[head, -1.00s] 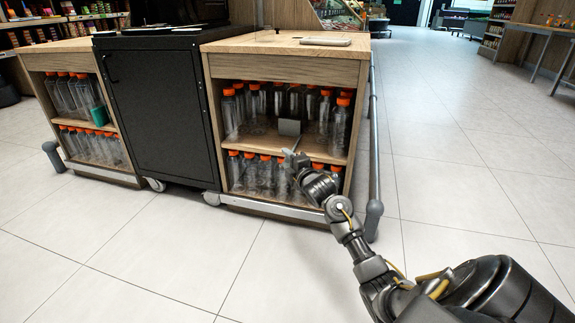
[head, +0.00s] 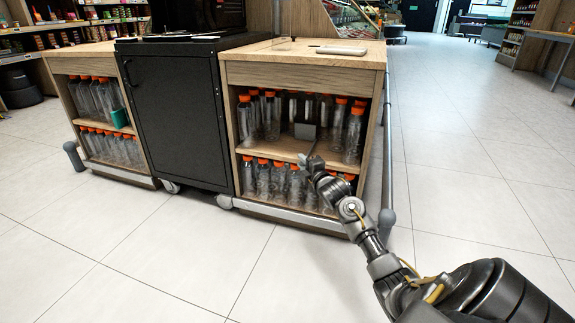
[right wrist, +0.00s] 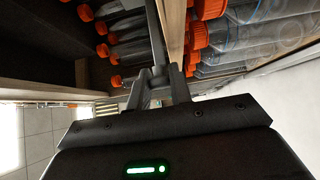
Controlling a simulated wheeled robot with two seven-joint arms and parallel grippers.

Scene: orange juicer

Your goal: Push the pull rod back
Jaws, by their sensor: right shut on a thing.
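The pull rod shows as a grey plate (head: 305,131) among the bottles on the upper shelf of the right wooden cabinet. In the right wrist view a grey bar (right wrist: 156,38) of it runs away from the fingers alongside the shelf board. My right gripper (head: 311,161) is at the open front of that shelf, just before and below the plate. Its fingers (right wrist: 158,82) are shut on the near end of the bar. The far end of the rod is hidden among the bottles. My left gripper is not in view.
Clear bottles with orange caps (head: 355,135) stand on both sides of the plate. The shelf board (head: 270,150) separates them from the lower row (head: 278,180). A black cabinet (head: 175,110) stands to the left. The tiled floor in front is clear.

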